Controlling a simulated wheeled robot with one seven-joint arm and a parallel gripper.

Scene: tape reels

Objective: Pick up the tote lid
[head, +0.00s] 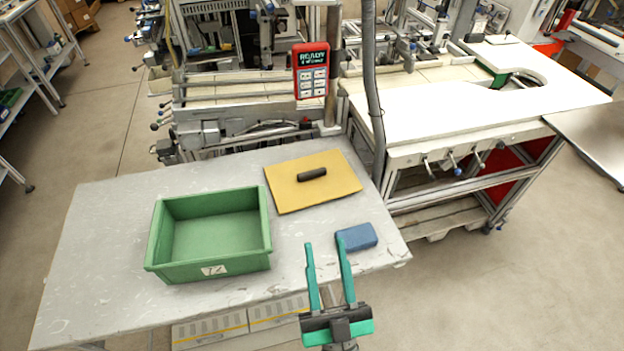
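The tote lid (288,194) is a flat yellow panel with a dark bar handle (312,174) on top. It lies flat on the grey table (110,215), toward the back right. The green tote (208,268), with a white label on its front, stands open and empty to the left of the lid. My gripper (326,245) has teal fingers, spread apart with nothing between them. It shows near the table's front edge, lower in the picture than the lid and apart from the handle.
A blue block (357,237) lies on the table just right of my fingertips. A red keypad (311,70) and a grey vertical hose (372,90) stand behind the lid. A white workbench (480,100) is at the back right. The table's left part is clear.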

